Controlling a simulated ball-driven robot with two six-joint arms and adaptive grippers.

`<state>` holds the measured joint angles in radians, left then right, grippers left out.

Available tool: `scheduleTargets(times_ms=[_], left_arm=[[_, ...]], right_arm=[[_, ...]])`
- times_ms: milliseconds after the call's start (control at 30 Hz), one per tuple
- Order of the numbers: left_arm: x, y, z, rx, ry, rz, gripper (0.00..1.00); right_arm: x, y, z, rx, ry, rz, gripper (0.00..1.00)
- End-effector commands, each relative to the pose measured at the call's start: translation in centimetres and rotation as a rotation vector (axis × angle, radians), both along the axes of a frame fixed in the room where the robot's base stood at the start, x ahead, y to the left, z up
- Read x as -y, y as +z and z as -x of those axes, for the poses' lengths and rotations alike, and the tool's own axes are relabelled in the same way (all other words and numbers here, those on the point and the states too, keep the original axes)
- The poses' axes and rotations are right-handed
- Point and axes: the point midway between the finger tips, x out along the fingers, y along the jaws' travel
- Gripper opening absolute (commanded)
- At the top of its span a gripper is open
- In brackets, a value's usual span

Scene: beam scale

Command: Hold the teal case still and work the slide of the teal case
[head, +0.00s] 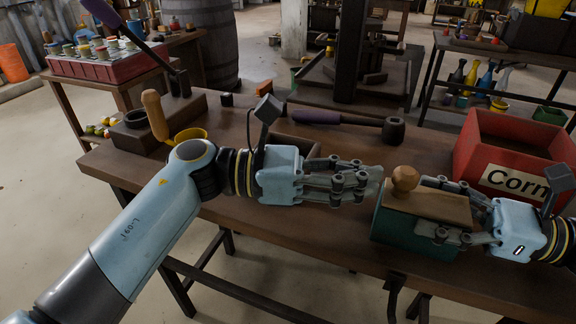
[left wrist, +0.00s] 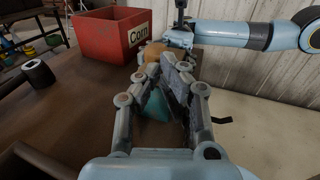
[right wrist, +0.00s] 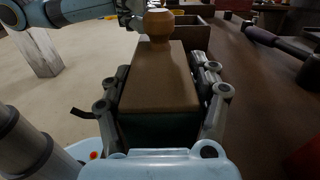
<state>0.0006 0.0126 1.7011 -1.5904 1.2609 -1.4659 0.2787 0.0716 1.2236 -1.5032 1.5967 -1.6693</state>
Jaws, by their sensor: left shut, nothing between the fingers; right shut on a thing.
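The teal case (head: 400,232) sits at the table's front edge. A brown wooden slide (head: 436,205) with a round knob (head: 405,179) covers its top. My right gripper (head: 427,207) is shut on the case, with fingers along both sides; the right wrist view shows the slide (right wrist: 158,82) and knob (right wrist: 158,24) between them. My left gripper (head: 366,184) is shut and empty, its fingertips just left of the case and close to the knob. In the left wrist view its fingers hide most of the case, and a teal patch (left wrist: 155,104) shows between them. I cannot tell whether they touch it.
A red bin labelled Corn (head: 500,150) stands behind the case on the right. A purple-handled mallet (head: 345,119) lies at the back. An open wooden box (head: 291,142) is behind my left gripper.

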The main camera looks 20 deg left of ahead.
Motion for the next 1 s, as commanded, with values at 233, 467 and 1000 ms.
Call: scheduleTargets(times_ms=[233,467,1000], left_arm=[[-5.8,-0.2,1.9,-0.002,-0.001,-0.008,0.00],[-10.0,-0.1,3.3,-0.002,-0.002,-0.004,0.00],[-11.5,0.0,3.7,-0.001,0.000,0.000,0.00]], right_arm=[[0.0,0.0,0.0,-0.001,0.000,0.001,0.16],[0.0,0.0,0.0,-0.001,0.000,0.001,0.16],[0.0,0.0,0.0,-0.001,0.000,0.001,0.72]])
